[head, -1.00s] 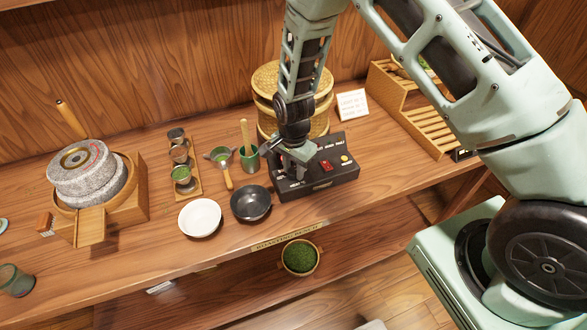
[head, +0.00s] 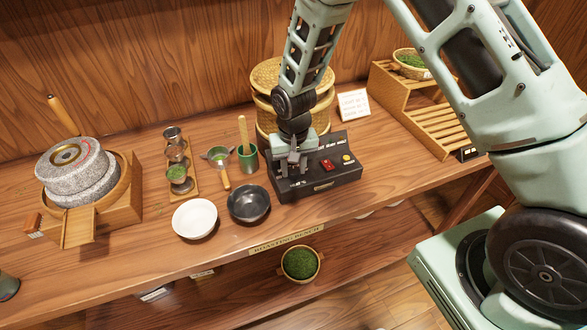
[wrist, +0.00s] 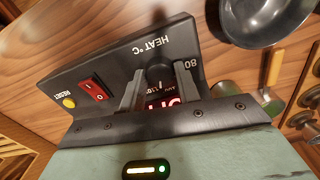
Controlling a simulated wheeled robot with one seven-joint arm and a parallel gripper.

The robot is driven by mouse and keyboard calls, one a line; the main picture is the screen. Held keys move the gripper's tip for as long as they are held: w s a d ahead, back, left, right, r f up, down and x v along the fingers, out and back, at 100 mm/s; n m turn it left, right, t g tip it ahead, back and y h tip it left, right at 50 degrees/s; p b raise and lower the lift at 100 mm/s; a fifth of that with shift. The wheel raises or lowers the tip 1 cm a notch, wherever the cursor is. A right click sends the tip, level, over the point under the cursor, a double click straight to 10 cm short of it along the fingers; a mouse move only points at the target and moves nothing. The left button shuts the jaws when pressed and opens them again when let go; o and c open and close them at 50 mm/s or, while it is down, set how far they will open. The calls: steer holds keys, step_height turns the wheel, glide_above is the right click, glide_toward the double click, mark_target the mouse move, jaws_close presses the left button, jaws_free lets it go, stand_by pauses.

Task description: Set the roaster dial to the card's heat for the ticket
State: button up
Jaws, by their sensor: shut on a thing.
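The black roaster control box (head: 345,177) stands on the bench, with a red switch (head: 327,165) and a yellow reset button (head: 347,158). Its black heat dial (wrist: 160,76) shows in the wrist view between my fingers, under the "HEAT °C" label and near an "80" mark. My gripper (head: 292,166) is over the left part of the box; in the wrist view my gripper (wrist: 160,92) is shut on the dial. The red digits (wrist: 162,104) are partly hidden and unreadable. The white card (head: 353,104) stands behind the box; its writing is too small to read.
A dark bowl (head: 249,204) and a white bowl (head: 195,219) sit left of the box. A green cup (head: 248,160) with a wooden tool is close by. Bamboo steamers (head: 318,98) stand behind; a wooden rack (head: 415,110) is at right.

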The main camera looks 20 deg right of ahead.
mark_target(293, 170)
steer(key=shift+w+n+b, duration=0.1)
steer(key=shift+n+b, duration=0.25)
steer(key=shift+n, duration=1.25)
steer(key=shift+r, duration=0.1)
steer(key=o, duration=0.7)
step_height(293, 170, up, 17)
steer(key=b, duration=0.3)
steer(key=shift+r, duration=0.2)
steer(key=s+a+n, duration=0.3)
steer(key=s, duration=1.1)
steer(key=s+a+r+n, duration=0.1)
steer(key=s+a+n, duration=0.2)
steer(key=s, duration=1)
steer(key=shift+s+a+y, duration=0.2)
steer(key=shift+s+y, duration=0.1)
steer(key=shift+s, duration=0.1)
